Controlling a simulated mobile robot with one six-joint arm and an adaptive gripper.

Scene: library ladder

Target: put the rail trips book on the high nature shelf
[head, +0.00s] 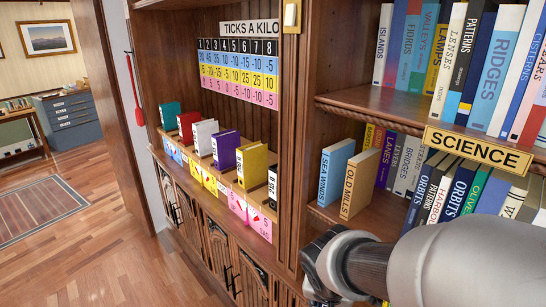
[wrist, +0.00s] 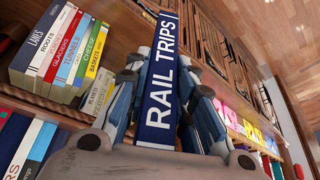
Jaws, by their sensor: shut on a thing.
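The rail trips book (wrist: 160,85) is dark blue with white lettering on its spine. My gripper (wrist: 160,105) is shut on it, with a finger on each side, and holds it clear of the shelves in the wrist view. In the head view my arm reaches in at the lower right; the gripper and the book are out of sight there. A yellow SCIENCE sign (head: 478,149) marks a shelf at the right in the head view. No nature sign can be read in either view.
A wooden upright (head: 296,130) divides this bookcase from a bay with several coloured boxes and a number chart (head: 240,68). Open floor (head: 95,255) lies at the left.

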